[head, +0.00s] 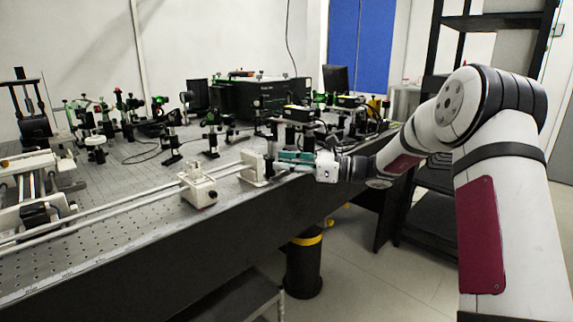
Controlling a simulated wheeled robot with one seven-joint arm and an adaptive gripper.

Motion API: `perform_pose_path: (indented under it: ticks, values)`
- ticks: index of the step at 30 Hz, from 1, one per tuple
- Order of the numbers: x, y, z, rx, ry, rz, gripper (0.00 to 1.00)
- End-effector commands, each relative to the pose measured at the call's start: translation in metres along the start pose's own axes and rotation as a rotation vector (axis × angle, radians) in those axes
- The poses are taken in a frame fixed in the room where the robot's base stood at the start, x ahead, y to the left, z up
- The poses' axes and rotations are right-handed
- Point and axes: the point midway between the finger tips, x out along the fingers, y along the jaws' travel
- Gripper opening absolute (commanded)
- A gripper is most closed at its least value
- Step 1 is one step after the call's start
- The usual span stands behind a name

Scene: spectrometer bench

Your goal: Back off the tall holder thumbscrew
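My gripper (278,162) reaches in from the right, over the near edge of the bench, with its fingers pointing left. Its fingertips are close to a white block carrier (253,167) on the rail and to a dark upright post holder (271,136) behind it. At this size I cannot tell whether the fingers touch anything or how far apart they are. The thumbscrew of the tall holder is too small to make out, or is hidden by the gripper.
The perforated optical bench (130,180) carries a long rail (110,213) with another white carrier (198,186). Several optic mounts (172,145) and a black box (262,97) stand behind. A white stage (35,185) is at left. Floor (375,270) is clear right of the bench.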

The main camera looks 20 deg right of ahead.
Motion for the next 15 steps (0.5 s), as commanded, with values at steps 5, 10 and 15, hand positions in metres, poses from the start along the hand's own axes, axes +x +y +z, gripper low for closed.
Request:
perform_pose_path:
  ticks: [5, 10, 15]
  values:
    - [-0.0002, 0.0, -0.0002, 0.0, 0.0, 0.0, 0.0]
    - [-0.0004, -0.0001, -0.0002, -0.001, 0.0, 0.0, 0.0]
    - [-0.0005, -0.0002, -0.0005, -0.03, 0.001, -0.001, 0.0]
